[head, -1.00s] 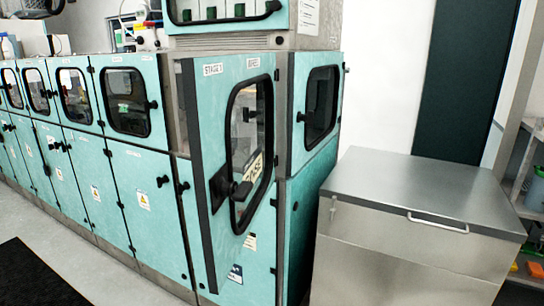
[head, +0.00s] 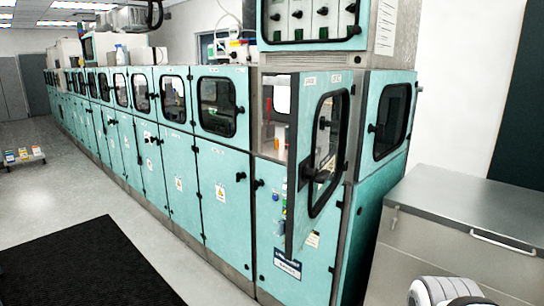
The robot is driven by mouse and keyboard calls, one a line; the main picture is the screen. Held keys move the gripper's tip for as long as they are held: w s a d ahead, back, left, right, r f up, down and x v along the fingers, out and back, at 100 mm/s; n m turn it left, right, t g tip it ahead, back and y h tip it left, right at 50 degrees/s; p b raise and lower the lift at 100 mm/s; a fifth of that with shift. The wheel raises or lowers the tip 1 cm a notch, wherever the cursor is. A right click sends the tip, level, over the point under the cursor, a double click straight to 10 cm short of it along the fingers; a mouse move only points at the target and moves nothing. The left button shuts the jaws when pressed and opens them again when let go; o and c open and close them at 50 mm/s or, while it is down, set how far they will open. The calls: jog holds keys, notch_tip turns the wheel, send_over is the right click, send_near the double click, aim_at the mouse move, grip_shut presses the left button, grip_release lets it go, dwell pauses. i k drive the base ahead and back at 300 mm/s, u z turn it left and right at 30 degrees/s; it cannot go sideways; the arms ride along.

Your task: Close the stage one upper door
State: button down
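The stage one upper door (head: 297,185) is a teal panel with a black-framed rounded window, at the right end of the long teal cabinet row in the head view. It stands ajar, swung outward from its opening, with its hinged side at the right. A black handle (head: 322,175) sits on its left part, beside the window. The open compartment (head: 275,110) shows left of the door, with small items inside. The labels on the door's top are too small to read now. My gripper is not in view; a white rounded part, likely of my arm, shows at the bottom right.
A grey metal chest (head: 460,225) stands right of the cabinet end. A black floor mat (head: 85,265) lies at the left front. The grey floor (head: 95,185) along the cabinet row (head: 175,180) is mostly clear. A low rack (head: 22,157) stands far left.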

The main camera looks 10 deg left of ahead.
aim_at(306, 103)
jog(key=u, duration=0.3)
jog(key=i, duration=0.95)
jog(key=z, duration=0.75)
jog(key=k, duration=1.55)
jog(key=u, duration=0.45)
jog(key=i, duration=1)
jog(key=u, duration=0.05)
